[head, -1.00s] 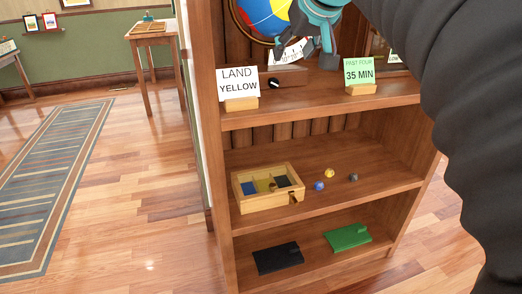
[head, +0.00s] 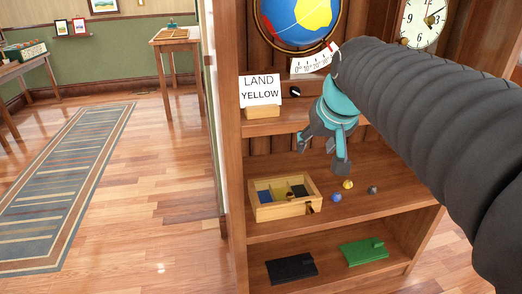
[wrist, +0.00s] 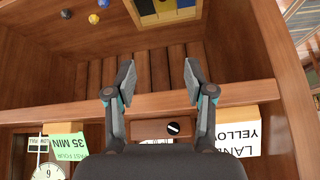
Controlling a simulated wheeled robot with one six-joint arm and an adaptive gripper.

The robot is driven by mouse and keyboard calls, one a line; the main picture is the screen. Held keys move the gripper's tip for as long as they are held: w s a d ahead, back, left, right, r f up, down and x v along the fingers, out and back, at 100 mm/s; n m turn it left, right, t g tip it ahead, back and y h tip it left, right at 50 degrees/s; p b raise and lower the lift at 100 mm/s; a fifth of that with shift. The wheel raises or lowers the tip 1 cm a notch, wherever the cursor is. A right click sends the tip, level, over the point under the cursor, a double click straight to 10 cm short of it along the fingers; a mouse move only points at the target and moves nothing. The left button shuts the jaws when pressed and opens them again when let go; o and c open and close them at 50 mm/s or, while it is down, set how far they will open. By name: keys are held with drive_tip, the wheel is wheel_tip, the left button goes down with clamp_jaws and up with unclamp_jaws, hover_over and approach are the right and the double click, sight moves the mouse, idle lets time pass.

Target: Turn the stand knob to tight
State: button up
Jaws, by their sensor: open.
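The stand knob (head: 295,92) is a small black disc with a white line, on the wooden front of the globe's stand on the top shelf. In the wrist view, which is upside down, the knob (wrist: 174,128) shows between my finger bases, its line slanted. The globe (head: 290,18) is blue, yellow and red; a white numbered scale (head: 313,63) sits below it. My gripper (head: 322,152) is open and empty, hanging in front of the shelf edge, below and right of the knob. Its fingertips also show apart in the wrist view (wrist: 158,75). No tight or loose marking is readable.
A LAND YELLOW card (head: 260,92) stands left of the knob. A green 35 MIN card (wrist: 67,146) and a clock (head: 422,22) are on the other side. The middle shelf (head: 360,215) holds a divided wooden tray (head: 288,212) and small balls.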

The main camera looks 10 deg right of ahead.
drive_tip(key=s+a+f+g, duration=0.1)
drive_tip(key=s+a+f, duration=0.2)
drive_tip(key=s+f, duration=0.5)
wheel_tip(320, 180, down, 2)
drive_tip(key=shift+s+f+b, duration=0.2)
drive_tip(key=shift+s+b, duration=0.2)
drive_tip(key=shift+c, duration=0.2)
